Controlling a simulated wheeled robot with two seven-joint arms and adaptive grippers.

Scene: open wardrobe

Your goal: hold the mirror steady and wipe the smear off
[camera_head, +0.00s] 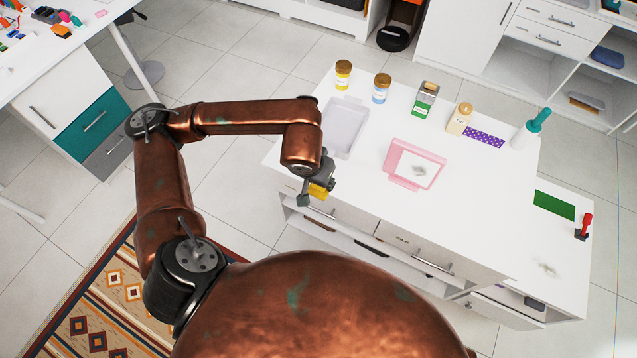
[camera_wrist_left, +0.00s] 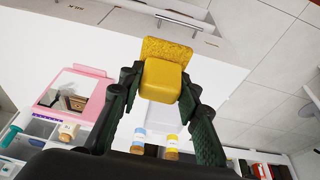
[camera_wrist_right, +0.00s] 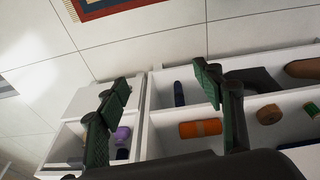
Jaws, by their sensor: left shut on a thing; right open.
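The pink-framed mirror (camera_head: 399,178) stands tilted on the white table, with a grey smear (camera_head: 420,170) on its face. It also shows in the left wrist view (camera_wrist_left: 88,72), at the left. My left gripper (camera_head: 317,189) is shut on a yellow sponge (camera_wrist_left: 162,78), held near the table's front edge, left of the mirror and apart from it. The sponge also shows in the head view (camera_head: 318,191), partly hidden by the gripper. My right gripper (camera_wrist_right: 163,88) is open and empty above open drawers or shelves. My right arm is outside the head view.
A grey tray (camera_head: 344,128) lies left of the mirror on the white table (camera_head: 460,215). Several jars and bottles, such as a yellow jar (camera_head: 343,75), line the back. A white bottle with a teal top (camera_head: 530,128) stands at the right. The table in front of the mirror is clear.

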